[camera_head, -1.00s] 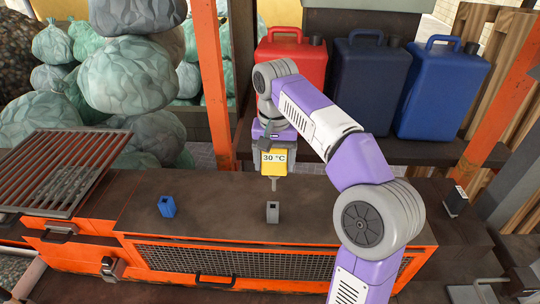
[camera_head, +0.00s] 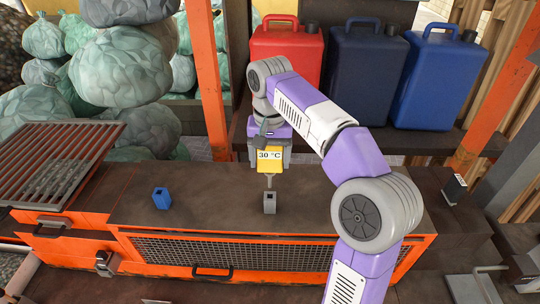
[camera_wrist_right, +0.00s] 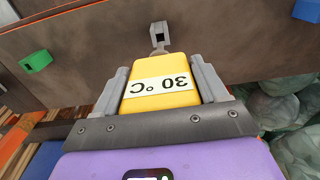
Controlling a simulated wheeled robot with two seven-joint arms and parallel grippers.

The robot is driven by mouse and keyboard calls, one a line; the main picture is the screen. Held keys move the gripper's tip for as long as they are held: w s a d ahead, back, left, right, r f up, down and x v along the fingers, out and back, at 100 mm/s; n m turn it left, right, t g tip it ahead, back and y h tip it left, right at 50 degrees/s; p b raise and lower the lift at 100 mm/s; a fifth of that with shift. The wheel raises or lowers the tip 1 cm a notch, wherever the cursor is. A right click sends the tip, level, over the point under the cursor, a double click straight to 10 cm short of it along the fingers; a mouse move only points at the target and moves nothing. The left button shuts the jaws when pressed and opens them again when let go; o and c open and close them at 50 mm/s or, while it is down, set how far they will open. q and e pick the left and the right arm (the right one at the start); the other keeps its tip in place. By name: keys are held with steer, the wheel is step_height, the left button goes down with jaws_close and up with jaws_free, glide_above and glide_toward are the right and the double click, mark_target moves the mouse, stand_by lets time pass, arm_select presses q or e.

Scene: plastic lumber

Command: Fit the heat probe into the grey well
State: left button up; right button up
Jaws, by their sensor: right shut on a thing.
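The heat probe (camera_head: 270,160) is a yellow block labelled "30 °C" with a thin grey tip pointing down. My right gripper (camera_head: 271,149) is shut on its yellow body, with one jaw on each side in the right wrist view (camera_wrist_right: 160,72). The grey well (camera_head: 270,204) is a small upright square block with a dark opening, standing on the brown bench top. It also shows in the right wrist view (camera_wrist_right: 158,33), just beyond the probe. The probe's tip is at the well's top edge; I cannot tell whether it has entered. My left gripper is not in view.
A blue well (camera_head: 162,198) stands on the bench to the left. A green block (camera_wrist_right: 37,61) shows in the right wrist view. A slatted grate (camera_head: 58,165) lies at the left. Red and blue canisters (camera_head: 287,65) stand behind. The bench around the grey well is clear.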

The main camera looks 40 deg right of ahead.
mark_target(270, 181)
steer(key=shift+f+b, duration=2.9)
steer(key=shift+f, duration=1.4)
steer(key=shift+f, duration=0.1)
steer(key=o, duration=1.1)
step_height(270, 181, up, 8)
steer(key=shift+f+p, duration=0.2)
steer(key=shift+p, duration=0.75)
